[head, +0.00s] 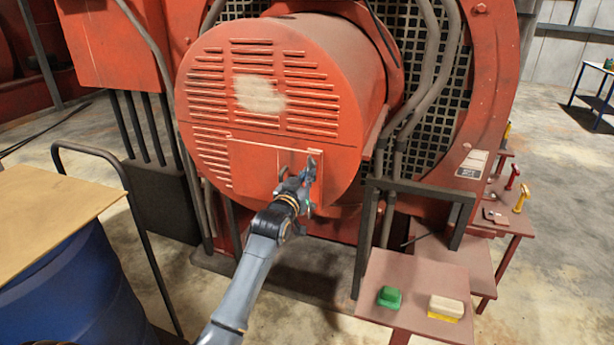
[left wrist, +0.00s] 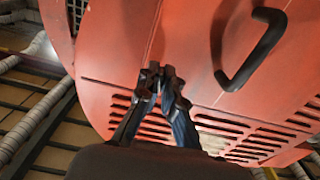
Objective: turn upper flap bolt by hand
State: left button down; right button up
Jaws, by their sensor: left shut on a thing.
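The red round engine cover (head: 215,100) has a rectangular flap (head: 250,170) low on its slatted face. In the left wrist view, the flap (left wrist: 200,60) carries a black bar handle (left wrist: 255,55). My left gripper (head: 309,167) is at the right part of the flap, near its upper edge. In the left wrist view, the fingertips (left wrist: 158,74) are close together at the flap's seam, near a corner. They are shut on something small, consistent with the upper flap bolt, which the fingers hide. Whether the bolt has turned cannot be told. My right gripper is not in view.
A blue drum (head: 75,290) with a tan board (head: 50,205) on top stands at left, beside a dark rail (head: 140,240). A small red table (head: 410,270) at lower right holds a green block (head: 389,297) and a cream-yellow sponge (head: 447,307). Pipes (head: 420,85) run right of the cover.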

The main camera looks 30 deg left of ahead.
pick_arm(q)
jog(key=c, duration=1.5)
grip_release()
jog(key=shift+w+r, duration=0.15)
jog(key=shift+w+f, duration=0.1)
jog(key=shift+f, duration=0.1)
jog(key=v, duration=1.2)
jog(key=shift+a, duration=0.1)
